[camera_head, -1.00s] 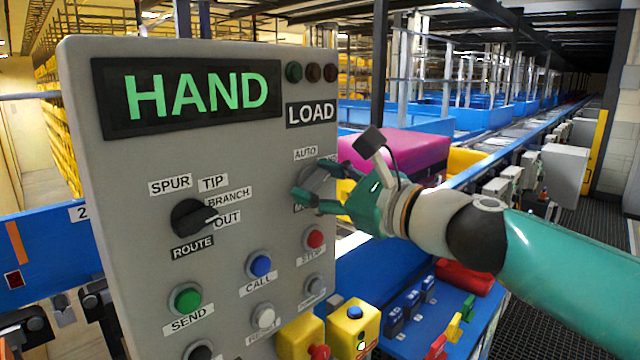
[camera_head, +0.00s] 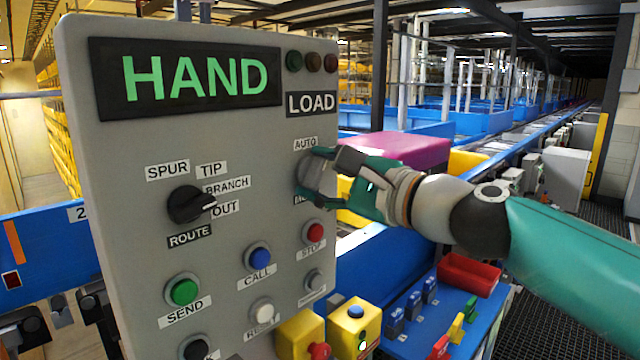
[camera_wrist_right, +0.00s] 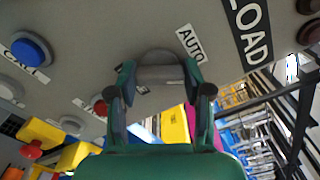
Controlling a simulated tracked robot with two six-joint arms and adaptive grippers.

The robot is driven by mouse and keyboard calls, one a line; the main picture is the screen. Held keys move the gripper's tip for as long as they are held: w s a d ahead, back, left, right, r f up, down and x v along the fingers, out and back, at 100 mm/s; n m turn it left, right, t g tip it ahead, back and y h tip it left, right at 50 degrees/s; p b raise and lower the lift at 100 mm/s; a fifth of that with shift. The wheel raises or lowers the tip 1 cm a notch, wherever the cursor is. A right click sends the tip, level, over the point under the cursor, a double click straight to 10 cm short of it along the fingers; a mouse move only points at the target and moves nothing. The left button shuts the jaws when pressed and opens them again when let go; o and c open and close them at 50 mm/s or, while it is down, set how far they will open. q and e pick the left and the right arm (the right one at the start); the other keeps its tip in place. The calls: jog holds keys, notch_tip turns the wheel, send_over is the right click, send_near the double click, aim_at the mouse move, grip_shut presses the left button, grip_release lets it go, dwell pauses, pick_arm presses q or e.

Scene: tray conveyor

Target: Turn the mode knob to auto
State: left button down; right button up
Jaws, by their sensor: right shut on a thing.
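The mode knob (camera_wrist_right: 160,72) is a grey knob on the panel's right side, below the AUTO label (camera_head: 305,144). My right gripper (camera_head: 316,173) is shut on it, with one finger on each side in the right wrist view (camera_wrist_right: 158,85). In the head view the fingers hide most of the knob, so its pointing direction cannot be told. The display (camera_head: 195,77) reads HAND in green. The grey control panel (camera_head: 130,270) stands upright. My left gripper is not in view.
A black ROUTE knob (camera_head: 190,205) is at the panel's left. Below are a green SEND button (camera_head: 184,291), a blue CALL button (camera_head: 260,257) and a red STOP button (camera_head: 315,232). Yellow boxes (camera_head: 353,325) stand at the panel's lower right. A magenta block (camera_head: 410,150) lies behind my gripper.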

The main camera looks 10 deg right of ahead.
jog(key=n+b, duration=0.1)
jog(key=n, duration=0.3)
jog(key=n+b, duration=0.1)
jog(key=n, duration=0.1)
jog(key=shift+a+f+b, duration=0.15)
jog(key=shift+f+b, duration=0.15)
jog(key=shift+f, duration=0.05)
jog(key=shift+n, duration=0.3)
jog(key=o, duration=1.2)
jog(key=shift+s+r, duration=0.1)
jog(key=shift+c, duration=0.2)
jog(key=shift+r, duration=0.1)
jog(key=shift+d, duration=0.2)
jog(key=shift+s+d, duration=0.15)
jog(key=shift+s, duration=0.15)
jog(key=v, duration=1.1)
